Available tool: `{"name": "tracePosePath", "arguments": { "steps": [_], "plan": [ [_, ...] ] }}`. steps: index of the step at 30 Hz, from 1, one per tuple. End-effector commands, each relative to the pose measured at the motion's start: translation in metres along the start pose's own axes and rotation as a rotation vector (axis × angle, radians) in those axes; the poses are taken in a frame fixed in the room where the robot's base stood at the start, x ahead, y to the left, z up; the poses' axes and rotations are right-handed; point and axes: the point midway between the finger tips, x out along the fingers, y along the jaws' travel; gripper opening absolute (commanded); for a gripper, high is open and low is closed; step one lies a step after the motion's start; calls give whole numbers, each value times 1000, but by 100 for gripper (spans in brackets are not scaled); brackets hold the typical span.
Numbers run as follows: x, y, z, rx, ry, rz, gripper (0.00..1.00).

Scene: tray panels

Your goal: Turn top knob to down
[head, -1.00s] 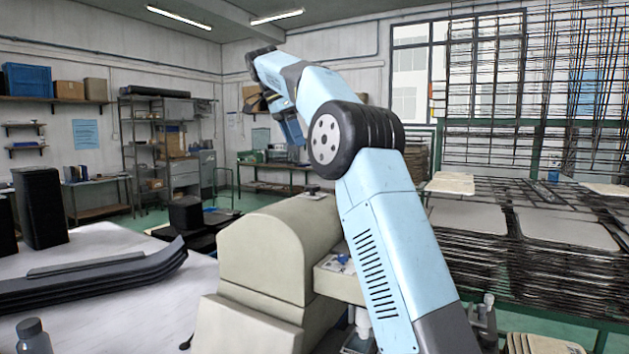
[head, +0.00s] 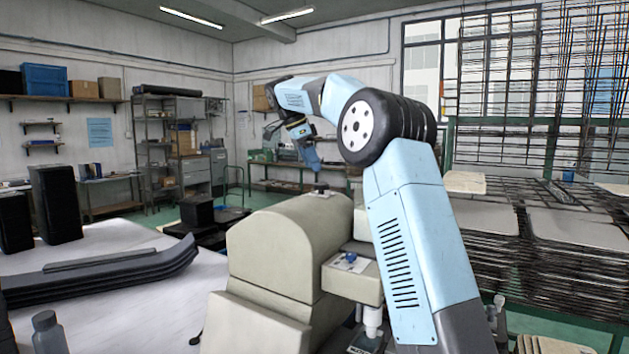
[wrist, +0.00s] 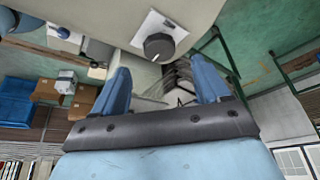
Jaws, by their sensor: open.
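The top knob (head: 319,190) is a dark round knob on a pale plate on top of the beige machine (head: 280,250). In the wrist view the knob (wrist: 159,46) is black with a short white pointer mark and sits beyond the fingertips, roughly between them. My gripper (head: 314,164) is just above the knob in the head view, pointing down at a tilt. In the wrist view its two blue fingers (wrist: 163,75) are spread apart with nothing between them. A gap to the knob seems to remain; contact is not visible.
A blue knob (head: 350,257) sits on a lower ledge on the machine's right. A white table (head: 120,300) with dark curved panels (head: 100,275) lies to the left. Wire racks with trays (head: 540,225) stand to the right.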

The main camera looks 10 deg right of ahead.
Motion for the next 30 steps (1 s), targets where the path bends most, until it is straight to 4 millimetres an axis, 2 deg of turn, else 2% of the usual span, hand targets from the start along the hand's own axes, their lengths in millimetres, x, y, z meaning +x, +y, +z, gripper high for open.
{"name": "tracePosePath", "arguments": {
  "steps": [3, 10, 16, 24, 30],
  "plan": [
    [21, 0, -1, -2, 0, 3, 75],
    [50, 0, 0, -1, 0, 1, 75],
    [60, 0, 0, -1, 0, 0, 75],
    [60, 0, 0, -1, 0, 0, 75],
    [60, 0, 1, -2, 0, 0, 56]
  ]
}}
